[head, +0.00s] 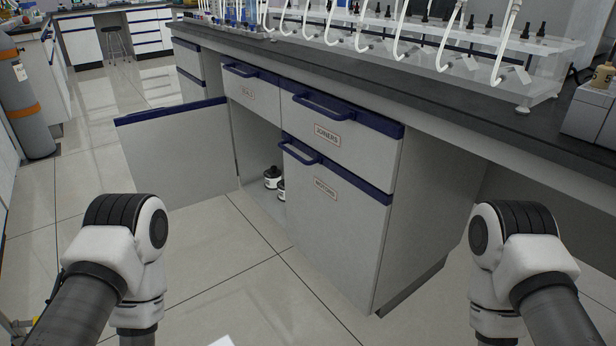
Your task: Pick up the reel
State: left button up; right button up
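I see no thing that I can clearly name as a reel. Two small black-and-white round objects (272,178) stand inside the open cupboard under the bench; the second is partly hidden by the cupboard front beside it. They are too small to tell what they are. My left and right arm joints show at the lower left and lower right, but both grippers are outside the picture.
The cupboard door (178,155) stands open to the left. Shut drawers (335,130) and a front (330,215) labelled MOTORS have blue handles. The bench top (400,80) carries tubing and bottles. A gas cylinder (27,105) stands far left.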

aim_at(273, 175)
jog(key=i+j+z, duration=0.2)
jog(key=z, duration=0.2)
jog(key=i+j+z, duration=0.15)
jog(key=j+z, duration=0.3)
jog(key=i+j+z, duration=0.1)
jog(key=z, duration=0.3)
jog(key=i+j+z, duration=0.1)
jog(key=j, duration=0.8)
jog(key=i+j+z, duration=0.1)
jog(key=j, duration=0.75)
jog(key=i+j+z, duration=0.1)
jog(key=j, duration=0.8)
